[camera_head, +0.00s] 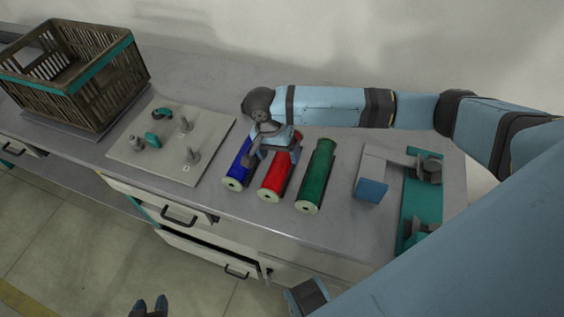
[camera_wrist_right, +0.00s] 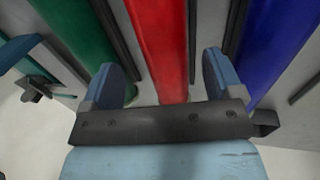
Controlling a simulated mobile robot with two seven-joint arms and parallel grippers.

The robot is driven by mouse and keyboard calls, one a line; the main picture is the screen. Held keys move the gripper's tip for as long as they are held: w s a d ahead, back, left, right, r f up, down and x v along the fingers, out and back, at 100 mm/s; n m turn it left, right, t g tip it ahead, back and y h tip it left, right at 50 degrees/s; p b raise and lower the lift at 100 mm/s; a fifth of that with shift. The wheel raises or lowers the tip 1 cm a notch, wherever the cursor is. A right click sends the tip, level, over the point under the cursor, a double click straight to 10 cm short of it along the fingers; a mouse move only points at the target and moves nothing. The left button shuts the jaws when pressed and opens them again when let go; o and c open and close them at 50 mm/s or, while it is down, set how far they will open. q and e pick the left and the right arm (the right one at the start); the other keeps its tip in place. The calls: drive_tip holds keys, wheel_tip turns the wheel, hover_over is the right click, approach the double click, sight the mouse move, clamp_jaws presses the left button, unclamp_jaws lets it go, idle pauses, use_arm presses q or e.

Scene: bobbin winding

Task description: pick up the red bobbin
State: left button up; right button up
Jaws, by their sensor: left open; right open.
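The red bobbin (camera_head: 275,182) lies on the counter between the blue bobbin (camera_head: 238,172) and the green bobbin (camera_head: 317,175). My right gripper (camera_head: 272,154) is over the far part of the red bobbin and hides it there. In the right wrist view, the right gripper (camera_wrist_right: 160,65) is open, with one finger on each side of the red bobbin (camera_wrist_right: 164,45). I cannot tell whether the fingers touch it. My left gripper (camera_head: 150,306) is open at the bottom edge of the head view, in front of the counter and away from the bobbins.
A grey board (camera_head: 165,166) with upright pegs lies left of the bobbins. A slatted basket (camera_head: 88,85) stands at the far left. A teal and grey fixture with a blue block (camera_head: 371,190) is on the right. A drawer (camera_head: 205,250) below the counter is partly open.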

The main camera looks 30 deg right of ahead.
sight(279, 159)
drive_tip(key=x, duration=0.3)
drive_tip(key=shift+w+a, duration=0.15)
drive_tip(key=shift+a, duration=0.05)
drive_tip(key=shift+f, duration=0.5)
drive_tip(key=c, duration=1.1)
use_arm(q)
drive_tip(key=shift+w+f, duration=0.1)
drive_tip(key=shift+f, duration=0.05)
use_arm(e)
drive_tip(key=shift+c, duration=0.2)
drive_tip(key=shift+r, duration=0.15)
use_arm(q)
drive_tip(key=shift+a+r+p, duration=0.1)
drive_tip(key=shift+r+p, duration=0.7)
drive_tip(key=shift+p, duration=0.25)
use_arm(e)
drive_tip(key=s+d+v, duration=0.1)
drive_tip(key=v, duration=0.8)
drive_tip(key=s+d+r+v, duration=0.1)
drive_tip(key=s+d+v, duration=0.1)
drive_tip(key=v, duration=0.8)
drive_tip(key=shift+s+r, duration=0.2)
drive_tip(key=shift+s, duration=0.05)
